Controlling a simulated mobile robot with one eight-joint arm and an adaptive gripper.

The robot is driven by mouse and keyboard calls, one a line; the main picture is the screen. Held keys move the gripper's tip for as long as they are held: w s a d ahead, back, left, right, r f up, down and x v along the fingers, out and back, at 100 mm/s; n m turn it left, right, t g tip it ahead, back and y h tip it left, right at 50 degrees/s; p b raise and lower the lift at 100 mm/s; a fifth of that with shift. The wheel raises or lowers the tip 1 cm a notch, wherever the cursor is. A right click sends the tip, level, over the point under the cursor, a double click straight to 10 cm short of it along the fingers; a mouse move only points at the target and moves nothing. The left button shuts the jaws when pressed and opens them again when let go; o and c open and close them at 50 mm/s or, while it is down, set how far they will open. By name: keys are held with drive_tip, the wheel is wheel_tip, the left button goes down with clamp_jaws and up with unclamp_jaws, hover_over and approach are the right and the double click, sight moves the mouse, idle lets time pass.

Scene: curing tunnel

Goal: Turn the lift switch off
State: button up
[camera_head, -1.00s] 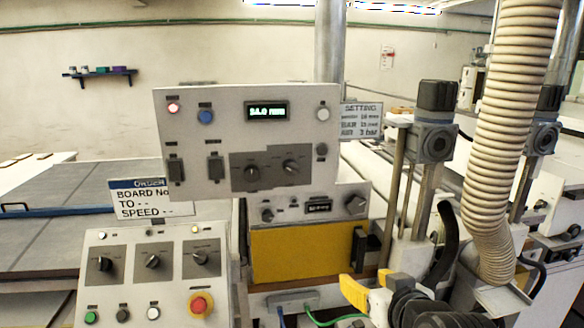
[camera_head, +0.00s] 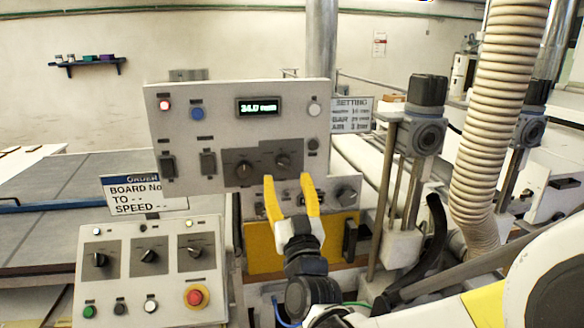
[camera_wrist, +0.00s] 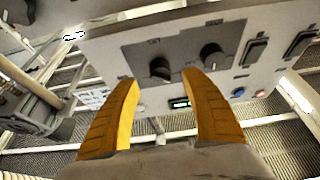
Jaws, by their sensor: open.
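The upper control panel (camera_head: 225,112) carries two dark rocker switches, the left one (camera_head: 168,166) and the right one (camera_head: 208,163). It also has two rotary knobs, the left one (camera_head: 243,169) and the right one (camera_head: 282,159). The labels are too small to read, so I cannot tell which control is the lift switch. My gripper (camera_head: 289,185) is open and empty, its yellow fingers pointing up just below the knobs. In the wrist view, the fingers (camera_wrist: 158,76) are spread below a knob (camera_wrist: 160,70); another knob (camera_wrist: 212,56) and the rockers (camera_wrist: 254,50) lie to the right.
A lower-left console (camera_head: 150,270) has several knobs and a red emergency button (camera_head: 194,296). A smaller unit with a knob (camera_head: 345,194) and a yellow panel (camera_head: 262,250) sit behind my gripper. A ribbed hose (camera_head: 497,110) and a motorised post (camera_head: 427,130) stand at right.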

sight(284, 167)
drive_tip(key=x, duration=0.5)
drive_tip(key=shift+f, duration=0.1)
drive_tip(key=shift+c, duration=0.4)
clamp_jaws()
